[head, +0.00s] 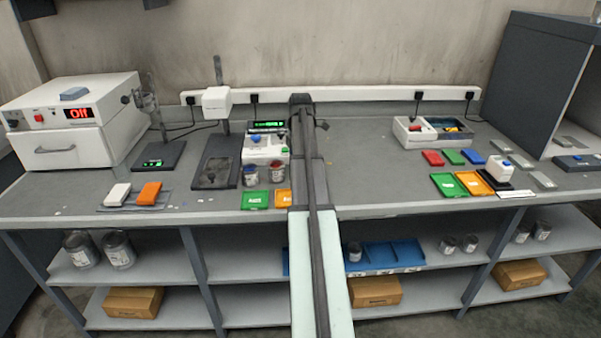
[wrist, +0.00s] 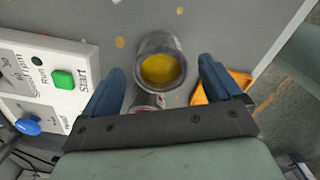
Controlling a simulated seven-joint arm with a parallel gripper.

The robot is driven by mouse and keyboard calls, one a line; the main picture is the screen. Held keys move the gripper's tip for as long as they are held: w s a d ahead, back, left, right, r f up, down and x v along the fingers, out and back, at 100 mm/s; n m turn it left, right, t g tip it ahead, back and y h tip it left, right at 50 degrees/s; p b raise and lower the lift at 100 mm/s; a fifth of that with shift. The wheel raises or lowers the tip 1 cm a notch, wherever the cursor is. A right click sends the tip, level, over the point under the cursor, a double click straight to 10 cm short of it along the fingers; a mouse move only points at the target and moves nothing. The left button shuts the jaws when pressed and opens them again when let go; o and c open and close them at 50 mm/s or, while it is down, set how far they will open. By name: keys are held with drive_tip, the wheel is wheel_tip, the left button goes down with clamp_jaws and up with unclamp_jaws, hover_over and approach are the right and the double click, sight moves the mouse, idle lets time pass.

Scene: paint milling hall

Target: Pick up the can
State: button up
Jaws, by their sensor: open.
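In the wrist view, an open-topped metal can (wrist: 160,68) with yellow inside stands between the two blue fingers of my gripper (wrist: 161,70). The fingers are open, one on each side, with gaps to the can. A second can (wrist: 148,101) with some red showing is just below it, mostly hidden by my gripper. In the head view, two small cans, one at left (head: 250,175) and one at right (head: 277,174), stand in front of a white machine (head: 265,150). My gripper cannot be made out there behind my arm.
The machine's panel with a green Start button (wrist: 63,79) and blue knob (wrist: 28,126) is close beside the left finger. An orange tray (wrist: 238,82) lies by the right finger. A green tray (head: 255,200) lies at the bench's front edge. The bench right of my arm has free room.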

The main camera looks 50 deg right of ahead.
drive_tip(key=shift+f, duration=2)
drive_tip(key=shift+c, duration=0.2)
drive_tip(key=c, duration=1.1)
